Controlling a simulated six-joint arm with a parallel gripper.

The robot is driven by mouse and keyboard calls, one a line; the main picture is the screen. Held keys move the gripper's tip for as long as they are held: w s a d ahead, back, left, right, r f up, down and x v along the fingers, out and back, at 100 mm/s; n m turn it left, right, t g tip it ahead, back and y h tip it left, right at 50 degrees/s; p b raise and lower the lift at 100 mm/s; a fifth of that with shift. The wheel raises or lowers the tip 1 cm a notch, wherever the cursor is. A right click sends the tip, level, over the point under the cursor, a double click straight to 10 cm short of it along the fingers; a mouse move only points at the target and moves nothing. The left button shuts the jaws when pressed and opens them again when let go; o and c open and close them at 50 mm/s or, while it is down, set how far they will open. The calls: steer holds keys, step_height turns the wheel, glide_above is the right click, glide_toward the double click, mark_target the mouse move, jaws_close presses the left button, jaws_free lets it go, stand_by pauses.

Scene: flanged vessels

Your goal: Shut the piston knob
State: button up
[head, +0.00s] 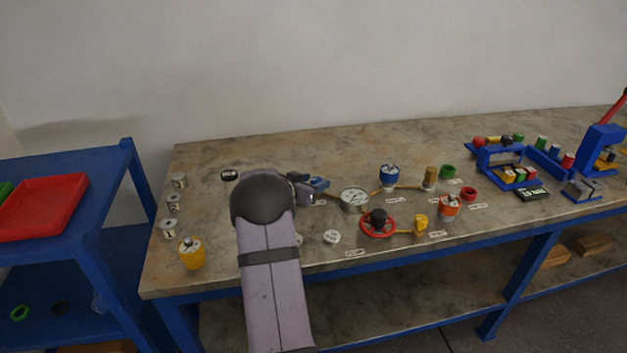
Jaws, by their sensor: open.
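My gripper (306,192) shows only in part, at the right of my arm's dark rounded wrist, low over the table. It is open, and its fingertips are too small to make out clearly. A small blue part (319,183) sits right at it; I cannot tell whether they touch. I cannot tell for certain which part is the piston knob. A black knob (378,216) stands amid a red handwheel (366,229), to the right of my gripper and apart from it. A yellow fitting (420,223) is beside the wheel.
A round gauge (354,199), a blue vessel (389,178) and an orange vessel (449,206) stand close by. A yellow vessel (191,254) and several small cans are at the left. Blue fixtures (500,165) fill the right. The table's (240,153) back left is mostly clear.

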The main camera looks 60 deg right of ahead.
steer(key=shift+d, duration=0.1)
steer(key=shift+c, duration=0.7)
steer(key=c, duration=0.9)
